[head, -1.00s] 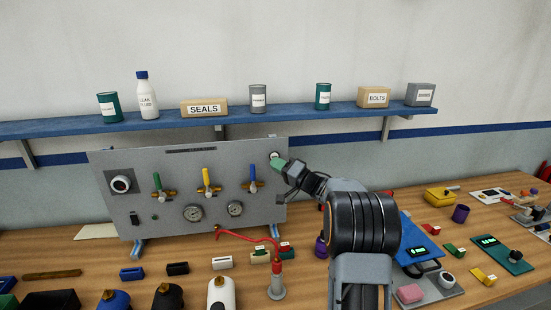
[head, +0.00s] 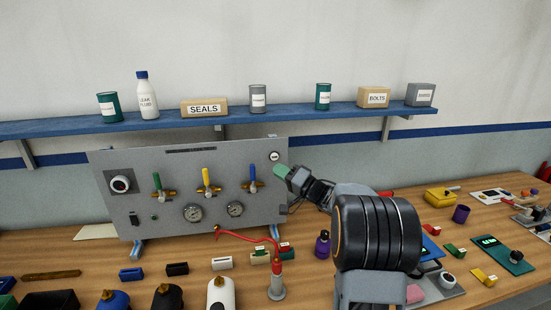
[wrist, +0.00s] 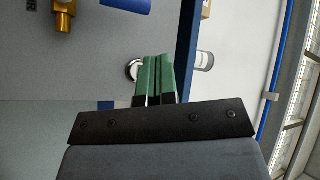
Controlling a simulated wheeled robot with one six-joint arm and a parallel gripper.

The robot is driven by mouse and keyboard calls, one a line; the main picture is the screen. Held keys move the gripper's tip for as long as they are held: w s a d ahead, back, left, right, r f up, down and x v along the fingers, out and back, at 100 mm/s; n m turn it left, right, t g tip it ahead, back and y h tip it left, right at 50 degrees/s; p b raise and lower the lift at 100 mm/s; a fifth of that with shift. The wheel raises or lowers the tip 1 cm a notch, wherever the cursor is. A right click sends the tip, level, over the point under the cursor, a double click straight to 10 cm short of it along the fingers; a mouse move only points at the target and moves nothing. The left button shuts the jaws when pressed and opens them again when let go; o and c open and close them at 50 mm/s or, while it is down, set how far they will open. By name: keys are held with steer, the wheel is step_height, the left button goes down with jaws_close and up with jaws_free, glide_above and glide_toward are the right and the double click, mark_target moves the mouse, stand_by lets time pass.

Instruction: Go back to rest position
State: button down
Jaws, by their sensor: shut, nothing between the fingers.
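My gripper (head: 282,170) has green fingertips and is at the right edge of the grey panel (head: 160,205) in the head view. The fingers are shut together with nothing between them. A round white-faced button (head: 274,157) at the panel's top right corner is just up and left of the fingertips, with a visible gap in the head view. In the wrist view the green fingers (wrist: 155,78) lie side by side, and the round button (wrist: 132,70) is partly hidden behind them. My arm covers part of the bench on the right.
A blue shelf (head: 230,119) with cans, boxes and a bottle runs above the panel. The wooden bench (head: 320,280) holds a red hooked stand (head: 277,280), a purple bottle (head: 322,245), several small blocks and a yellow case (head: 440,195). The wall right of the gripper is clear.

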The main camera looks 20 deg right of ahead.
stand_by(0.5)
steer(key=w+d+f+m+g+h, duration=0.1)
steer(key=d+f+h, duration=0.7)
steer(key=h, duration=0.3)
steer(key=s+d+f+g+h, duration=0.1)
steer(key=s+f+g+h, duration=0.2)
steer(key=s+g+h, duration=0.15)
steer(key=s+a+f+n+g+y, duration=0.1)
steer(key=s+a+n+g, duration=0.1)
steer(key=s+a+g, duration=0.45)
steer(key=s+a+f+n+g+y, duration=0.15)
steer(key=s+a, duration=0.25)
steer(key=s, duration=0.6)
steer(key=s+a+r+n+t+y, duration=0.1)
steer(key=s+a+r+n, duration=0.1)
steer(key=s+a, duration=0.6)
steer(key=shift+a+r+y, duration=0.4)
steer(key=shift+a+r, duration=0.25)
steer(key=shift+a, duration=0.45)
